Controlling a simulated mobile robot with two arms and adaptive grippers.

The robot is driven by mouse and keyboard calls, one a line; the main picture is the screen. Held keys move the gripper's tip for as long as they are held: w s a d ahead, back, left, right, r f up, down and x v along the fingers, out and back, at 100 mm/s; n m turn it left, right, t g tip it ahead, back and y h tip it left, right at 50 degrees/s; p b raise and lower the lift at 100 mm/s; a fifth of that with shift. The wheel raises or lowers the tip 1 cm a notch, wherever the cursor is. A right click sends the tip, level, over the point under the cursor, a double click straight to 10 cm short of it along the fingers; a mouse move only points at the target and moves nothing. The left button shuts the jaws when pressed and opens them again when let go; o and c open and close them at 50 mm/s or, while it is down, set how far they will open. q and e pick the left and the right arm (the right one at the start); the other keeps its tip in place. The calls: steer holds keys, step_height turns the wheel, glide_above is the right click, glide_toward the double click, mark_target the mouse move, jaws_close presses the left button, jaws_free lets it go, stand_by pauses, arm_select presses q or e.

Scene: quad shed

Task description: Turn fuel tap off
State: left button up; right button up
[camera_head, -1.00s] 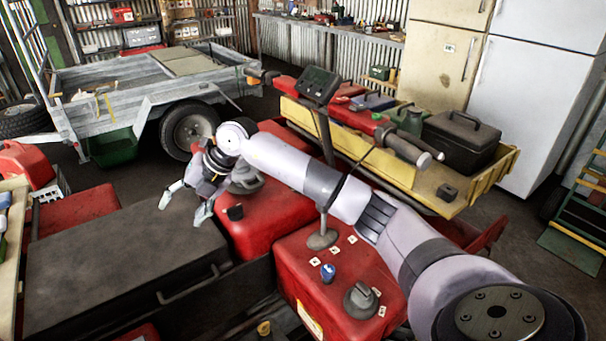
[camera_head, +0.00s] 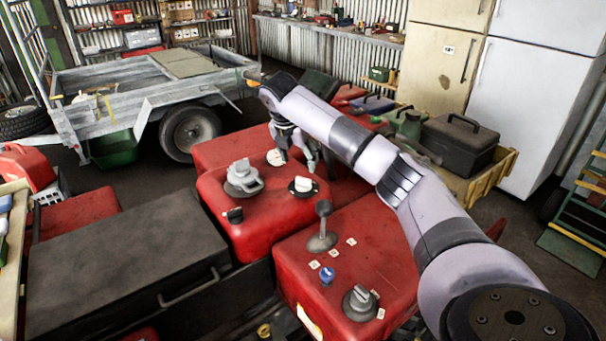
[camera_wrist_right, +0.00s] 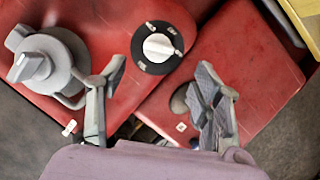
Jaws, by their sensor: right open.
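A round black dial with a white knob, which looks like the fuel tap (camera_head: 303,186), sits on the red bodywork (camera_head: 262,228). In the right wrist view the tap (camera_wrist_right: 158,47) has white lettering around its rim, too small to read surely; its knob lies slantwise. My right gripper (camera_head: 296,158) hangs just behind the tap in the head view, open and empty. In the right wrist view its two fingertips (camera_wrist_right: 162,75) are spread wide, with the tap showing between and beyond them, apparently untouched. My left gripper is not in view.
A grey cap (camera_head: 242,180) stands left of the tap and close to one finger. A small black knob (camera_head: 234,215), an upright lever (camera_head: 322,225), a blue knob (camera_head: 327,275) and a larger dark knob (camera_head: 360,303) are nearby. A yellow-sided tray (camera_head: 488,178) lies behind my arm.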

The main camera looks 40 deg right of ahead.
mark_target(304, 178)
steer(key=p+x, duration=0.1)
steer(key=x, duration=0.7)
steer(key=shift+w+d+f, duration=0.1)
steer(key=shift+d+f, duration=0.05)
steer(key=shift+f, duration=0.25)
steer(key=shift+c, duration=0.5)
steer(key=c, duration=1.1)
